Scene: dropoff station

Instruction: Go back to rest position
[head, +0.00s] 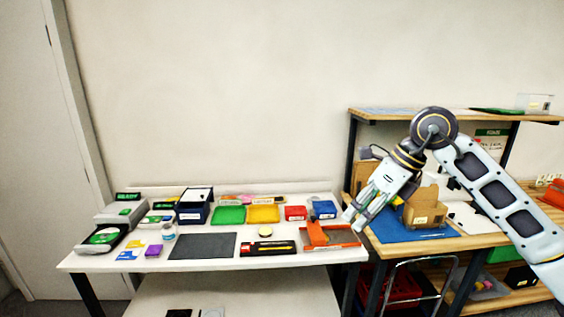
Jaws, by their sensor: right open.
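My right gripper (356,219) hangs in the air near the right end of the white table (200,258), close to the gap between it and the wooden workbench. Its fingers point down and to the left. It is open, and I see nothing between its fingers. My right arm comes in from the right edge, in front of the wooden bench. My left gripper is not in view.
The white table holds a dark mat (203,246), a green tray (229,215), a yellow tray (263,214) and an orange-rimmed tray (345,240). The wooden bench holds a blue mat (395,233) and a cardboard box (424,208), beneath a raised shelf (385,115).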

